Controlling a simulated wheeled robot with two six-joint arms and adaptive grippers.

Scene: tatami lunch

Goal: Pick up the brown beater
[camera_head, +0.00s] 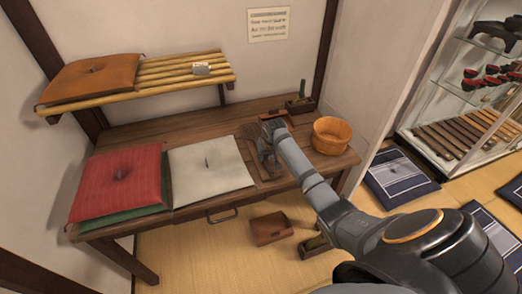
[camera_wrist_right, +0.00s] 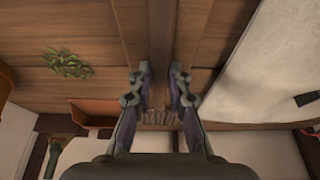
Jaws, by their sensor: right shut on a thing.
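The brown beater (camera_wrist_right: 161,45) appears in the right wrist view as a long brown strip running from the top edge down between my fingers. My right gripper (camera_wrist_right: 160,88) is shut on it, one finger on each side. In the head view my right gripper (camera_head: 266,158) is low over the dark wooden table (camera_head: 195,218), between the white cushion and the wooden tub. There the arm and fingers hide much of the beater, and I cannot tell whether it touches the table. My left gripper is not in view.
A white cushion (camera_head: 210,168) and a red cushion (camera_head: 120,180) lie left of the gripper. A round wooden tub (camera_head: 331,135) stands to its right. A slatted shelf (camera_head: 185,70) overhangs the back left. A brown box (camera_head: 270,228) is on the floor.

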